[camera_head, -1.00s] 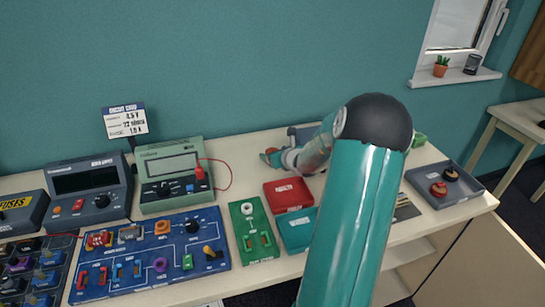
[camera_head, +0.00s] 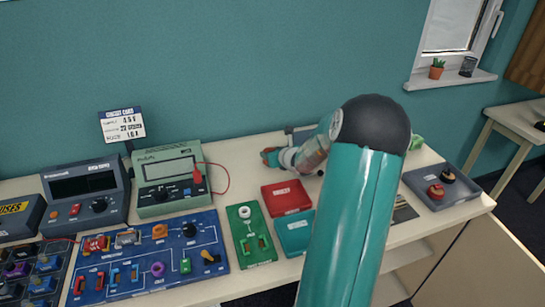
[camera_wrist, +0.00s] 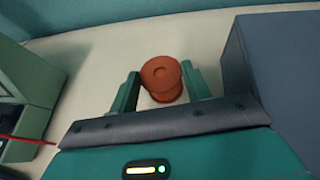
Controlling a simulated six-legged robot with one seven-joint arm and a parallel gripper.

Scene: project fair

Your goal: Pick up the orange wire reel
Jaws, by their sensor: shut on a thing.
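The orange wire reel (camera_wrist: 161,80) is a small round spool with a flanged top, standing on the pale tabletop in the wrist view. My gripper (camera_wrist: 158,85) has one teal finger on each side of it and is shut on it. In the head view my gripper (camera_head: 273,157) is small and far back on the table, near the wall, with an orange-red bit of the reel at its tip. My own arm hides part of the table there. I cannot tell any gap under the reel.
A dark grey box (camera_wrist: 275,60) stands close right of the gripper. A green multimeter (camera_head: 168,182) stands to the left. A red box (camera_head: 286,197) and a teal box (camera_head: 295,232) lie in front. A grey tray (camera_head: 442,187) is at the right end.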

